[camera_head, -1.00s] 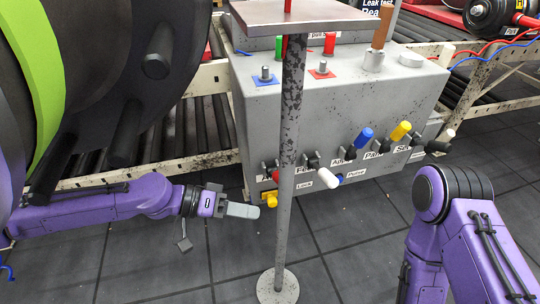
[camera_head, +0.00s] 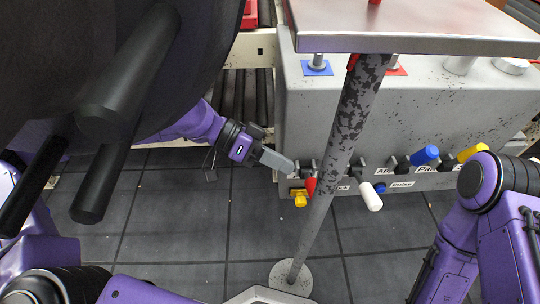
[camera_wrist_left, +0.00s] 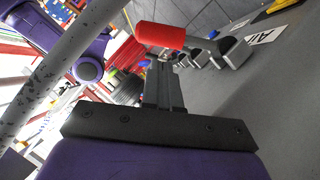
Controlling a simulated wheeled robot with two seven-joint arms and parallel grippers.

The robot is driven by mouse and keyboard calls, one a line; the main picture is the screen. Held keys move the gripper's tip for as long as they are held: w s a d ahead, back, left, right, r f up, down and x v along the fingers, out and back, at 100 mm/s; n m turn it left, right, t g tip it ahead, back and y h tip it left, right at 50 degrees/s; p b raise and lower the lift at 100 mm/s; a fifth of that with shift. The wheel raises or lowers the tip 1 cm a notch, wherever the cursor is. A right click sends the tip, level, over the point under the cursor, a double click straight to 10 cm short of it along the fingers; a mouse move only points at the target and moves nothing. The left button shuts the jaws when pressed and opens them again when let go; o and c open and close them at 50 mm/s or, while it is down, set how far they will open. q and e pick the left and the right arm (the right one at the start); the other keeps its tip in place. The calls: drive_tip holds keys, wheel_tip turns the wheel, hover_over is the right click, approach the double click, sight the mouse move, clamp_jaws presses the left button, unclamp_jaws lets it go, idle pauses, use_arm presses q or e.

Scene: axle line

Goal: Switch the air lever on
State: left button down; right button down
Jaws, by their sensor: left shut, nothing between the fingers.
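The grey control box has a row of levers on its front lower edge. The white and red handles point down; the blue and yellow handles (camera_head: 472,152) point up. My left gripper (camera_head: 286,164) is shut and empty at the box's left end, close beside the red-handled lever (camera_head: 311,186). In the left wrist view, the red handle (camera_wrist_left: 160,35) lies just beyond the shut fingertips (camera_wrist_left: 163,75); contact is unclear. My right gripper is out of view.
A speckled grey post (camera_head: 345,130) under a flat plate (camera_head: 410,30) stands before the box and hides part of the lever row. Large dark round parts with pegs (camera_head: 120,110) fill the upper left. The tiled floor (camera_head: 190,225) below is clear.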

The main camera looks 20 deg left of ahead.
sight(308, 191)
use_arm(q)
drive_tip(key=x, duration=0.4)
drive_tip(key=shift+d+f+b, duration=0.2)
drive_tip(key=shift+d+b, duration=0.15)
drive_tip(key=shift+b, duration=0.05)
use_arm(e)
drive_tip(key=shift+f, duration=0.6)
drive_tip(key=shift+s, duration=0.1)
use_arm(q)
drive_tip(key=shift+s+d+f+m+t+p, duration=0.1)
drive_tip(key=shift+s+f+m+t+p, duration=0.1)
drive_tip(key=shift+s+m+t+p, duration=0.15)
drive_tip(key=shift+s+d+f+m+y, duration=0.2)
drive_tip(key=shift+s+f+m+y, duration=0.1)
drive_tip(key=shift+s+f, duration=0.45)
drive_tip(key=shift+s, duration=0.05)
drive_tip(key=shift+f, duration=0.1)
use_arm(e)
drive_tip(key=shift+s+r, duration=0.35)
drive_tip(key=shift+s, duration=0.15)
